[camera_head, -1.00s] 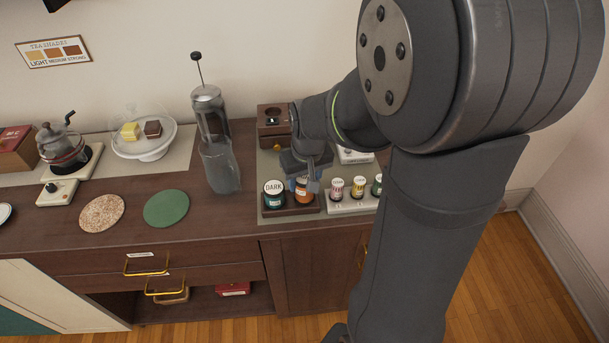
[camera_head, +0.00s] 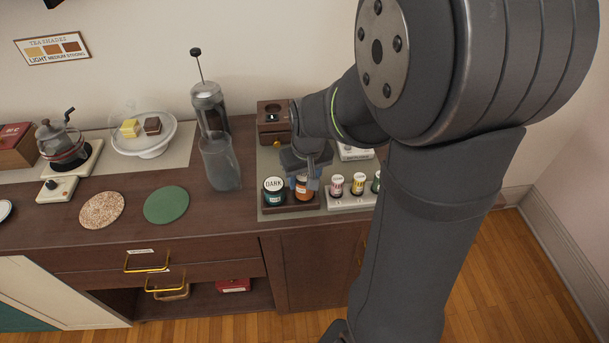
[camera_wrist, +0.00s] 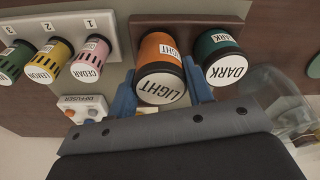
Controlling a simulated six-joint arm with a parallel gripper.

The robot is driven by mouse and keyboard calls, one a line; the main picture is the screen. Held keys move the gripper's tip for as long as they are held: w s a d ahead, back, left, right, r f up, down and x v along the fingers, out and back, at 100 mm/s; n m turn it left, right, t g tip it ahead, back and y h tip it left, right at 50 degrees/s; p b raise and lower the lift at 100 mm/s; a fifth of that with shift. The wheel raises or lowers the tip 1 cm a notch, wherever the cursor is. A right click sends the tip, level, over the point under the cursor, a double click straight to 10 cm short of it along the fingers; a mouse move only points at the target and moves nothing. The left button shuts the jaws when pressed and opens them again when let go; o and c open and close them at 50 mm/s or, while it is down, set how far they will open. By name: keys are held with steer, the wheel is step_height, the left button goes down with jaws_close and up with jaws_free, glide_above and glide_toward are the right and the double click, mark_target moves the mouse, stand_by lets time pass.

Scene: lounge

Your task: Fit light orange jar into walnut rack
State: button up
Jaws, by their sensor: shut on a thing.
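The light orange jar (camera_wrist: 161,66), an orange cylinder with a white lid marked LIGHT, is between the fingers of my gripper (camera_wrist: 162,98) in the wrist view. My gripper is shut on it. In the head view the jar (camera_head: 303,188) is partly hidden by my gripper (camera_head: 307,176). The walnut rack (camera_head: 290,206) is a dark wooden block on the grey mat. The jar stands at its right place, beside a dark green jar marked DARK (camera_head: 274,190) at the left. Whether the jar's base is fully seated is hidden.
A white numbered rack (camera_head: 350,201) with CEDAR (camera_wrist: 90,55), LEMON and a green jar is close beside the walnut rack. A diffuser (camera_wrist: 83,108) and a wooden box (camera_head: 273,124) are behind. A glass pitcher (camera_head: 220,163) stands to the left.

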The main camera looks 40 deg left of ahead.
steer(key=shift+f, duration=1.15)
steer(key=o, duration=1.2)
steer(key=shift+s+d+r, duration=0.1)
steer(key=shift+d+r, duration=0.05)
steer(key=shift+r, duration=1.1)
steer(key=shift+s+d+r, duration=0.1)
steer(key=shift+d+r, duration=0.1)
steer(key=shift+r, duration=1.05)
steer(key=shift+s+d+r, duration=0.1)
steer(key=shift+d+r, duration=0.05)
steer(key=shift+r, duration=1.1)
steer(key=shift+w+a+f, duration=0.1)
steer(key=shift+a+f, duration=0.05)
steer(key=shift+f, duration=0.9)
steer(key=shift+w+a+f, duration=0.1)
steer(key=shift+a+f, duration=0.05)
steer(key=shift+f, duration=0.9)
steer(key=shift+w+a+f, duration=0.1)
steer(key=shift+a+f, duration=0.05)
steer(key=shift+f, duration=0.9)
